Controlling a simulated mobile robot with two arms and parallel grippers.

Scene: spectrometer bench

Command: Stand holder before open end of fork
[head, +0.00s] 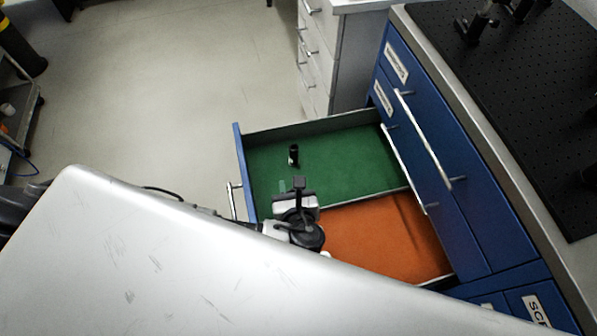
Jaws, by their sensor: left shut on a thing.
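My left gripper (299,187) is over the open drawer, near the divider between its green and orange compartments. It is shut on a small dark thing (299,182), too small and dark to identify for sure. A short black cylinder (294,155), which looks like a post holder, stands upright on the green lining, just beyond the gripper and apart from it. I cannot make out a fork for certain. My right gripper is not in view.
The blue drawer (239,158) is pulled out of the blue cabinet (440,170). Its green compartment (345,165) has free room on the right. The orange compartment (385,235) looks empty, its near part hidden. A black perforated breadboard (530,100) with dark posts tops the bench.

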